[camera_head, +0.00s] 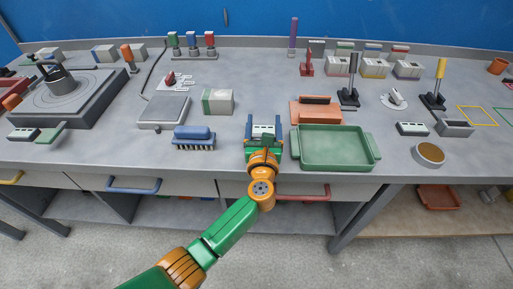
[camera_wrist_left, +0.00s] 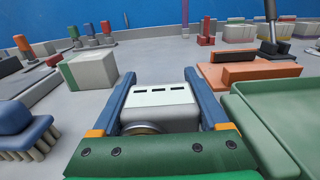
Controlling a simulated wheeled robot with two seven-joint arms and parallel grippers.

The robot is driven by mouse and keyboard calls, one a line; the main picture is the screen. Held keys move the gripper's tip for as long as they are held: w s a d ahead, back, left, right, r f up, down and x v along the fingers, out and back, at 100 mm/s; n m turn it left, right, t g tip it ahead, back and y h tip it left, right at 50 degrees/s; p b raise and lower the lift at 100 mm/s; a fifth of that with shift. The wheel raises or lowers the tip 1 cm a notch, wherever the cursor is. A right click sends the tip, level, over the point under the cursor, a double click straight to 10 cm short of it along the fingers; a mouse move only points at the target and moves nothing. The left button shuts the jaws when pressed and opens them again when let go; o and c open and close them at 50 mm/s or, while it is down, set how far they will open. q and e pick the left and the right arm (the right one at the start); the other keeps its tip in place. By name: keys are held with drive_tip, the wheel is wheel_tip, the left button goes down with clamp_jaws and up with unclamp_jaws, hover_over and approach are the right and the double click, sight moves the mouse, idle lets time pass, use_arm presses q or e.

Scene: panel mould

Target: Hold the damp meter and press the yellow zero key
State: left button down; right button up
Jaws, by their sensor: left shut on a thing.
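My left gripper (camera_head: 263,123) is over the front middle of the bench, its blue fingers (camera_wrist_left: 160,92) on either side of a pale block (camera_wrist_left: 160,96) with several dark slots on top. It is shut on this block, which also shows in the head view (camera_head: 263,131). A round grey part (camera_wrist_left: 141,129) shows below the block, partly hidden by my green gripper body. I cannot tell for sure that the block is the damp meter. No yellow key can be made out on it. My right gripper is not in view.
A green tray (camera_head: 336,165) stands close on the right, with an orange block (camera_head: 316,115) behind it. A blue brush (camera_head: 194,144) and a white-green box (camera_head: 217,110) are on the left. A slotted device (camera_head: 411,129) lies farther right. Clear bench lies behind the gripper.

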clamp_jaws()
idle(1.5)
